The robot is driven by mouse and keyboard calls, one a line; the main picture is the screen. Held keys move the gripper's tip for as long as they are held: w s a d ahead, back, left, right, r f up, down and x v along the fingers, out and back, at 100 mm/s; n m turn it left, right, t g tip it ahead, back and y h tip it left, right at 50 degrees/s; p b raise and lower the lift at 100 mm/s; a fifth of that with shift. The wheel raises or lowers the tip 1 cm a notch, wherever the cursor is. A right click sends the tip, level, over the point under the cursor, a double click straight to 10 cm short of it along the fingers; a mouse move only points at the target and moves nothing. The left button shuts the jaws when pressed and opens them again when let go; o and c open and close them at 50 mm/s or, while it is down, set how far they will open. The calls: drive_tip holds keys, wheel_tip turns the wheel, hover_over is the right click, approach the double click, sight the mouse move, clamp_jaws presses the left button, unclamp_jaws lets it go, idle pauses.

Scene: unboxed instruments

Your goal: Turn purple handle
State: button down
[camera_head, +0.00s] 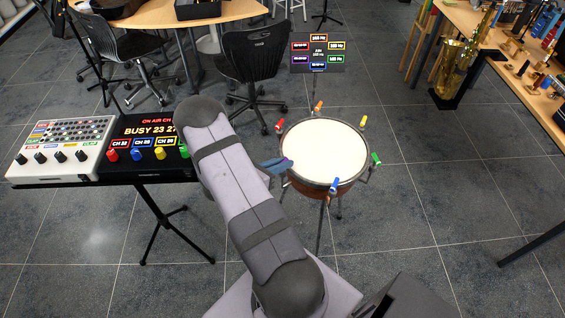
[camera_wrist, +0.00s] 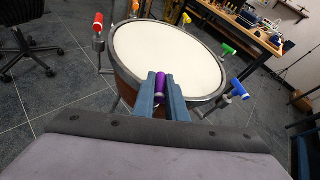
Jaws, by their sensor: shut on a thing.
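The purple handle (camera_wrist: 160,84) sits at the near rim of a drum (camera_wrist: 168,56) in the wrist view. My gripper (camera_wrist: 160,90) is shut on it, with one blue-grey finger on each side. In the head view my gripper (camera_head: 275,164) reaches the left side of the drum (camera_head: 325,152), and a bit of the purple handle (camera_head: 287,163) shows at the fingertips. Much of the handle's lower part is hidden by the fingers.
Other handles stand around the rim: red (camera_head: 280,126), orange (camera_head: 318,106), yellow (camera_head: 363,122), green (camera_head: 376,159) and blue (camera_head: 334,185). A mixer (camera_head: 62,146) and a lit panel (camera_head: 150,135) stand left. A sign (camera_head: 318,52) rises behind the drum.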

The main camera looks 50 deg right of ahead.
drive_tip(key=shift+n+t+b, duration=0.5)
drive_tip(key=shift+n+t, duration=1.1)
drive_tip(key=shift+t, duration=0.3)
drive_tip(key=c, duration=1.8)
unclamp_jaws()
drive_tip(key=b+v, duration=0.1)
drive_tip(key=v, duration=0.6)
drive_tip(key=shift+a+b, duration=0.15)
drive_tip(key=shift+b, duration=0.2)
drive_tip(key=shift+r, duration=0.1)
